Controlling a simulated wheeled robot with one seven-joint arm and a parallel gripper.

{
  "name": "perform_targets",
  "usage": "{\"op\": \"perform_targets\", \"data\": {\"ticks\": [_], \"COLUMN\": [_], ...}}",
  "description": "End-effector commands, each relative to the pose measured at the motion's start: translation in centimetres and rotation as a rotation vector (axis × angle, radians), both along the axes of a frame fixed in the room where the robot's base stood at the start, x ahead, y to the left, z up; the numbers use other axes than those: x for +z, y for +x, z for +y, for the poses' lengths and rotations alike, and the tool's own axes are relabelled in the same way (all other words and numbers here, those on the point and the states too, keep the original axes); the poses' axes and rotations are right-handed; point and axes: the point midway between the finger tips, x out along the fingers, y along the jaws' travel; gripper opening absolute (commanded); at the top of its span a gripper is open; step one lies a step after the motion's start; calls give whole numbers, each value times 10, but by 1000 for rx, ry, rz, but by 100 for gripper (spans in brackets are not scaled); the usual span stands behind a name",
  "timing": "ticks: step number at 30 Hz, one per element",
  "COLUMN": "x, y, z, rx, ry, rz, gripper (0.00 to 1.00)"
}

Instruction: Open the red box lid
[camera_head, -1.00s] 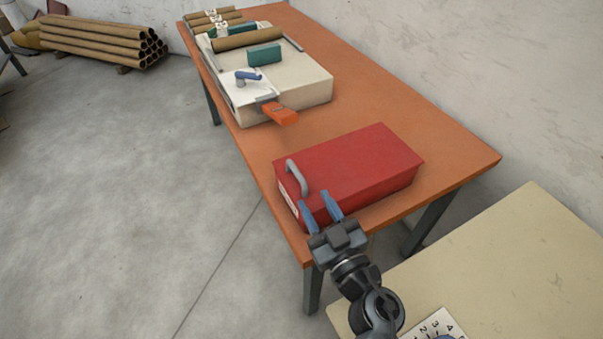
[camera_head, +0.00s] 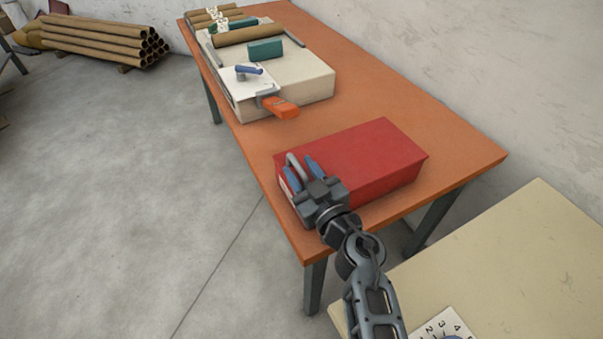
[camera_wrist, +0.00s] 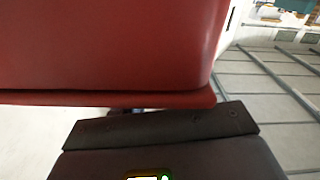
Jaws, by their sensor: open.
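The red box (camera_head: 362,160) sits shut on the orange table near its front end, its lid down. A grey handle (camera_head: 293,163) stands at the left end of the lid. My gripper (camera_head: 301,172) is open at that end, with one blue finger on each side of the handle; I cannot tell whether they touch it. In the wrist view the red box (camera_wrist: 110,45) fills the upper left, with a red rim along its lower edge. The dark body of my gripper lies close below it. The fingertips and the handle do not show there.
Behind the box on the orange table (camera_head: 375,92) stands a beige machine (camera_head: 300,82) with an orange lever (camera_head: 280,107) reaching toward the box. A beige table (camera_head: 500,245) stands at the lower right. Cardboard tubes (camera_head: 95,42) lie stacked on the floor at the far left.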

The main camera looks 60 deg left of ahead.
Motion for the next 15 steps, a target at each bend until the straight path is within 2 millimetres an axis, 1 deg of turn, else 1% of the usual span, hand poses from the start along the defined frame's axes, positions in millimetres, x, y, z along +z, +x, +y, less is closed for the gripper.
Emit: {"op": "perform_targets", "data": {"ticks": [9, 11, 15], "x": [0, 0, 0], "y": [0, 0, 0], "z": [2, 2, 2], "rx": [-1, -1, -1], "ry": [0, 0, 0], "rz": [0, 0, 0], "gripper": [40, 35, 22]}}
